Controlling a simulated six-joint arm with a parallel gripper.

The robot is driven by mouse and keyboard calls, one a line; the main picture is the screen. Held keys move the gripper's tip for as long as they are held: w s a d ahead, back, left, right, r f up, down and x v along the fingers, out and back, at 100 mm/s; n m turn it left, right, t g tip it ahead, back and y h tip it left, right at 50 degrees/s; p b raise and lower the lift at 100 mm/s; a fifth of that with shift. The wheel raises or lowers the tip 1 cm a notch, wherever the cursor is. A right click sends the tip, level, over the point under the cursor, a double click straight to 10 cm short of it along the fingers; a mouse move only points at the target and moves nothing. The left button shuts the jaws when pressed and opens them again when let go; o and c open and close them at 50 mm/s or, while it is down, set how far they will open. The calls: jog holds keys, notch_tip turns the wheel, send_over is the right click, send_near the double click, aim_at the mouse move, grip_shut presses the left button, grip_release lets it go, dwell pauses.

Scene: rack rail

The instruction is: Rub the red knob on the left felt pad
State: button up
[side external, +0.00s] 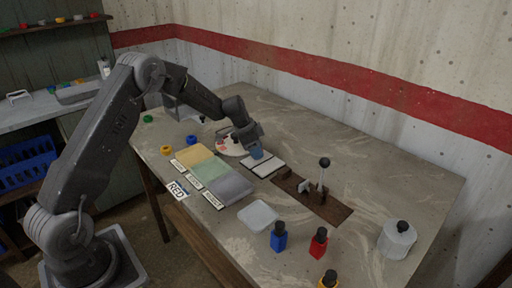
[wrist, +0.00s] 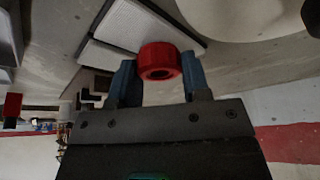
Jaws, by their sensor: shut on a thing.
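My gripper (wrist: 158,82) is shut on the red knob (wrist: 160,62), a ring-like red piece with a dark hole, held between two blue fingertips in the wrist view. I cannot tell whether the knob touches a pad.
A round white dish (side external: 229,147) sits beside my gripper. Yellow, green and grey sheets (side external: 210,172) with labels lie left of the pads. A brown board (side external: 320,204) with an upright lever stands right. Bottles (side external: 278,237), a white jar (side external: 397,241) and loose knobs (side external: 166,150) stand around.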

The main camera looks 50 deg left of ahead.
jog(key=shift+f, duration=0.3)
dwell(0.5)
jog(key=o, duration=0.9)
jog(key=shift+r, duration=0.4)
jog(key=shift+c, duration=0.3)
jog(key=c, duration=1.2)
jog(key=shift+c, duration=0.2)
jog(key=shift+r, duration=0.1)
